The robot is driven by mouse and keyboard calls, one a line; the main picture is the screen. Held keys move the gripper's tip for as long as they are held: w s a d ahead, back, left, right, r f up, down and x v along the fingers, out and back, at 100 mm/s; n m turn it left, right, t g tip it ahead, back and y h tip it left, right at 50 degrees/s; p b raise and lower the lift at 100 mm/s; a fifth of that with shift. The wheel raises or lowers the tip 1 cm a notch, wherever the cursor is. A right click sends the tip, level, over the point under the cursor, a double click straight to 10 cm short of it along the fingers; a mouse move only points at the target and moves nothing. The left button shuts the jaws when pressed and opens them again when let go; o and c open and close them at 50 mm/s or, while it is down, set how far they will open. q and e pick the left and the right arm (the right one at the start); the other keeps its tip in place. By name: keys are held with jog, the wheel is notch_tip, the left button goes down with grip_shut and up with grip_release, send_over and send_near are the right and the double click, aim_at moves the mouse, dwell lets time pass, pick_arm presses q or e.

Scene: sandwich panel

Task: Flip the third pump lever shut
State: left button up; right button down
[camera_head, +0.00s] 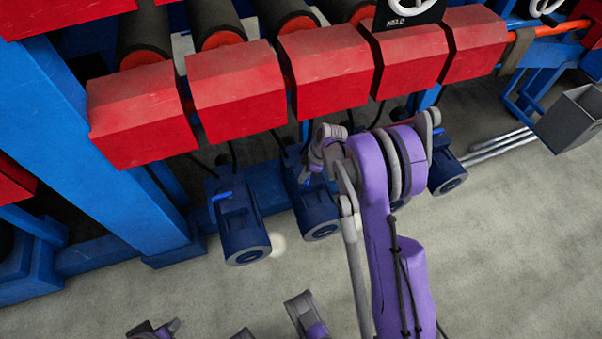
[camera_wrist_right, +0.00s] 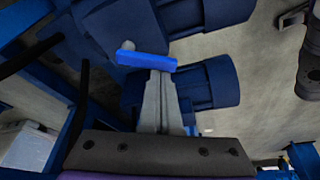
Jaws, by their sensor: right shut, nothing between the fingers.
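Several blue pumps stand in a row under the red housings, some with small bright blue levers. In the head view one lever (camera_head: 222,196) is on the leftmost pump (camera_head: 237,222). Another lever (camera_head: 304,179) is on the pump to its right (camera_head: 318,207). My right gripper (camera_head: 313,163) is at this second lever. In the right wrist view its grey fingers (camera_wrist_right: 160,85) are together and hold nothing. The blue lever (camera_wrist_right: 146,61) lies crosswise at the fingertips; I cannot tell whether they touch. My right arm partly hides the pump further right. My left gripper's jaws cannot be made out.
Red housings (camera_head: 237,90) overhang the pumps, with black cables hanging between. A blue frame post (camera_head: 110,160) stands at the left. A pump (camera_head: 446,172) and a grey bin (camera_head: 572,120) are at the right. The concrete floor (camera_head: 510,250) in front is mostly open.

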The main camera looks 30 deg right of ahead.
jog(key=n, duration=0.1)
jog(key=s+n, duration=0.1)
jog(key=n, duration=0.1)
jog(key=shift+d+g, duration=0.4)
pick_arm(q)
jog(key=shift+r, duration=0.25)
pick_arm(e)
jog(key=shift+a, duration=0.1)
jog(key=shift+s+a, duration=0.35)
jog(key=shift+s, duration=0.3)
pick_arm(q)
jog(key=shift+r, duration=0.1)
pick_arm(e)
jog(key=shift+r, duration=0.15)
